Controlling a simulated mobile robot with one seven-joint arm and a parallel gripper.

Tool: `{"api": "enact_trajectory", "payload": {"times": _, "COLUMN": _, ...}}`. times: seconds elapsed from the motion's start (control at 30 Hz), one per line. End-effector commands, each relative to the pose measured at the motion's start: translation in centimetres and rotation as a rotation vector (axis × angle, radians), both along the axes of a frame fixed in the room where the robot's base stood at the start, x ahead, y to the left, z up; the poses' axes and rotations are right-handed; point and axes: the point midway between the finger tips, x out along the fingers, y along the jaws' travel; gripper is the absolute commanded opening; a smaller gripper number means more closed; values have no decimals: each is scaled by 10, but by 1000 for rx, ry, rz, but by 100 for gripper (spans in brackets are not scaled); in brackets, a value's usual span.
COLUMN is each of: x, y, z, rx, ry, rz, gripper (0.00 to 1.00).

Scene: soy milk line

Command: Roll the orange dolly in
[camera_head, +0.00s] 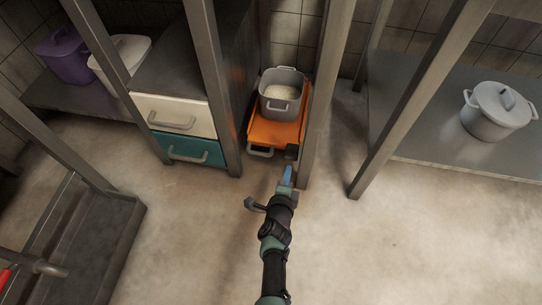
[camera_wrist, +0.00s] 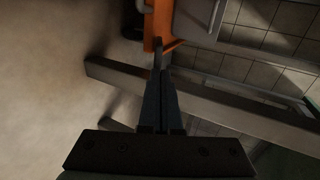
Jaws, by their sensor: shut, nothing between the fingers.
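The orange dolly (camera_head: 273,133) stands on the floor in the narrow bay between the drawer cabinet and a metal post. A grey two-handled pot (camera_head: 282,105) with pale contents sits on it. A pale handle (camera_head: 261,152) shows at the dolly's front. My gripper (camera_head: 288,174) is shut and empty, close to the dolly's front right corner, beside the post. In the wrist view, the closed fingers (camera_wrist: 160,75) point at the orange dolly (camera_wrist: 158,22), with the tips by its edge. I cannot tell whether they touch it.
The drawer cabinet (camera_head: 180,113) is left of the dolly, with cream and teal drawers. A metal post (camera_head: 320,95) stands close right of it. A lidded pot (camera_head: 497,110) is on the right-hand shelf (camera_head: 430,135). A dark cart (camera_head: 85,240) stands front left. The front floor is clear.

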Motion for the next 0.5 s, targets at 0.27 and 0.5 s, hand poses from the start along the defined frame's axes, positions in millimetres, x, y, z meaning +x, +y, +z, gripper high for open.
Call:
{"api": "enact_trajectory", "payload": {"times": 0.27, "x": -45, "y": 14, "z": 27, "rx": 0, "ry": 5, "rz": 5, "gripper": 0}}
{"api": "enact_trajectory", "payload": {"times": 0.5, "x": -71, "y": 22, "z": 35, "rx": 1, "ry": 4, "rz": 4, "gripper": 0}}
